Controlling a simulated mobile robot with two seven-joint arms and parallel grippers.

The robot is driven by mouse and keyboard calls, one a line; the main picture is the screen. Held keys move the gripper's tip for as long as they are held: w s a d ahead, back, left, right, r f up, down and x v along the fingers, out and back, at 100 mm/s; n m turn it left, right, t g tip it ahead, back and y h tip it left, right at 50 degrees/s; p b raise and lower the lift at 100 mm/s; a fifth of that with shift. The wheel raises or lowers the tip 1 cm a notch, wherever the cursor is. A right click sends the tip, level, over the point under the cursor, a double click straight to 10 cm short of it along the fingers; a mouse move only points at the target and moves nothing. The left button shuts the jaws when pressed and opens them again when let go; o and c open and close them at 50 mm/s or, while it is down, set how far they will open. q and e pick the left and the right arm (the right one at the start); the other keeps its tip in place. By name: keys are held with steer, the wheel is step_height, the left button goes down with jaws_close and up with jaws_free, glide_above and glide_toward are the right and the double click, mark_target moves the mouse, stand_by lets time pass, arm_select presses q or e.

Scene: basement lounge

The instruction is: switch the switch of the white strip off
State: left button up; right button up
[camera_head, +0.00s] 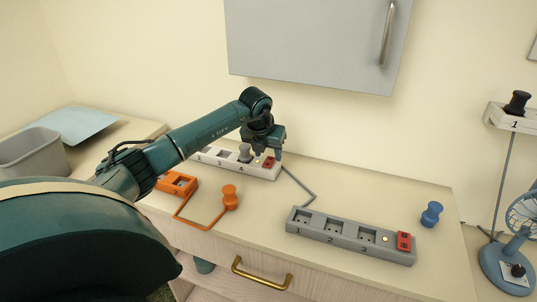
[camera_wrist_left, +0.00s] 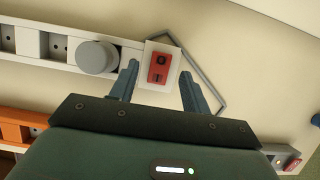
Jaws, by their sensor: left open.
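The white strip (camera_head: 212,156) lies along the back of the counter, with a grey plug (camera_head: 245,152) in one socket. Its red switch (camera_head: 268,163) is at the right end, and in the left wrist view the red switch (camera_wrist_left: 159,68) is in clear sight. My left gripper (camera_head: 269,152) is above that end of the strip, partly hiding it in the head view. In the left wrist view the left gripper (camera_wrist_left: 160,88) is open and empty, one finger on each side of the switch. I cannot tell whether the fingers touch the strip. My right gripper is not in view.
A grey strip (camera_head: 330,229) with a red switch (camera_head: 404,240) lies at the front right. An orange socket block (camera_head: 177,183), orange plug (camera_head: 230,197) and blue plug (camera_head: 431,214) are on the counter. A grey wall cabinet (camera_head: 310,40) hangs above. A blue fan (camera_head: 510,262) stands right.

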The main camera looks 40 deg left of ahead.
arm_select(q)
steer(key=shift+x, duration=0.95)
steer(key=c, duration=1)
steer(key=shift+w+r+g+p, duration=0.25)
steer(key=shift+g+p, duration=0.25)
steer(key=shift+p, duration=0.15)
steer(key=shift+w+a+f+g+h, duration=0.15)
steer(key=shift+g+h, duration=0.15)
steer(key=shift+g, duration=0.3)
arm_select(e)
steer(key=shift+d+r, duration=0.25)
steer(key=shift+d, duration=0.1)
